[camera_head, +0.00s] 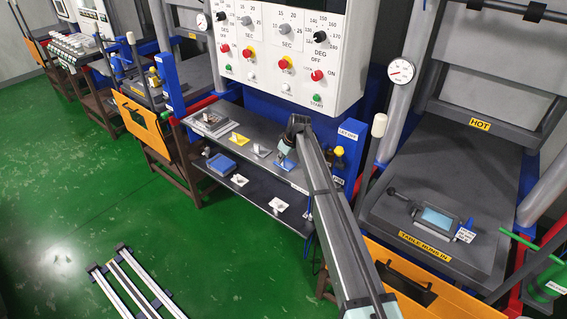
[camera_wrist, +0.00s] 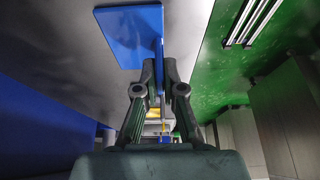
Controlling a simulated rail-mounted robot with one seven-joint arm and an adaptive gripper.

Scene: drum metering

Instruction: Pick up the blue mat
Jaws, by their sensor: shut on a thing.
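The blue mat (camera_wrist: 126,36) is a flat blue square plate with an upright blue fin in the wrist view. My gripper (camera_wrist: 160,75) is shut on this fin, with one finger on each side of it. In the head view my gripper (camera_head: 286,150) is at the right part of the upper grey shelf, and the blue mat (camera_head: 287,165) shows as a small blue patch below it. Whether the mat touches the shelf I cannot tell.
On the upper shelf (camera_head: 222,118) lie a yellow piece (camera_head: 237,140) and a grey piece (camera_head: 262,150) to the left. A blue block (camera_head: 221,164) and small white pieces lie on the lower shelf. The control panel (camera_head: 285,50) hangs above. A press stands at right.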

